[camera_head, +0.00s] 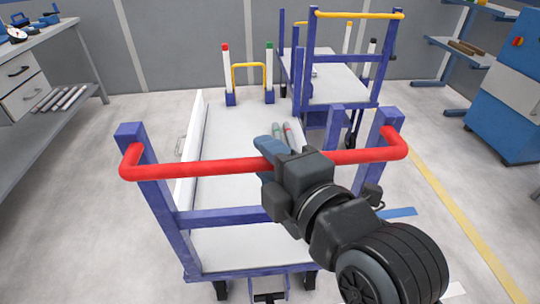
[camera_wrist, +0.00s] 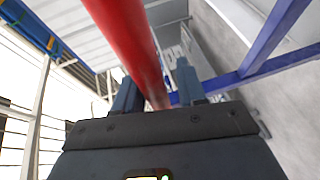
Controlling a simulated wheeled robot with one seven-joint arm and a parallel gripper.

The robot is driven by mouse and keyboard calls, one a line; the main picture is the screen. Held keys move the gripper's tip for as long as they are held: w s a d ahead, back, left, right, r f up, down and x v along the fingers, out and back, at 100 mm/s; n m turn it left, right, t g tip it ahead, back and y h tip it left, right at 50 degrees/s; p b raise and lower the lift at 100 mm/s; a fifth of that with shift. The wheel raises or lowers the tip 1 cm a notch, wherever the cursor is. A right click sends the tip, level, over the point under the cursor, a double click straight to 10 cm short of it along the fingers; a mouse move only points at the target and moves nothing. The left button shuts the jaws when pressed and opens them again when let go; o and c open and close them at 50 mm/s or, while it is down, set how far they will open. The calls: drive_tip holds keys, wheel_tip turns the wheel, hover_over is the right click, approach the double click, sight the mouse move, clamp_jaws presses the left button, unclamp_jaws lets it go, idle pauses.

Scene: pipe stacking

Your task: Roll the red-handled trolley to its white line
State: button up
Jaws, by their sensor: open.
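The red-handled trolley stands in front of me, with blue posts and a pale deck (camera_head: 235,250). Its red handle (camera_head: 205,168) runs across the head view. My gripper (camera_head: 274,150) is over the right half of the bar. In the wrist view the red bar (camera_wrist: 128,40) passes between the two open fingers of my gripper (camera_wrist: 157,92), with a finger on either side. Whether they touch it I cannot tell. A short white strip (camera_head: 456,290) lies on the floor at the lower right, partly hidden by my arm.
A yellow-handled blue trolley (camera_head: 340,90) stands beyond. Posts with red (camera_head: 226,70) and green (camera_head: 269,70) tops stand behind. A workbench (camera_head: 55,45) is at the left, a blue cabinet (camera_head: 500,120) at the right. A yellow floor line (camera_head: 450,210) crosses clear floor at the right.

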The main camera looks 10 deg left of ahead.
drive_tip(key=shift+o, duration=0.6)
drive_tip(key=shift+r, duration=0.1)
drive_tip(key=v, duration=0.7)
drive_tip(key=shift+s+d, duration=0.2)
drive_tip(key=shift+s, duration=0.05)
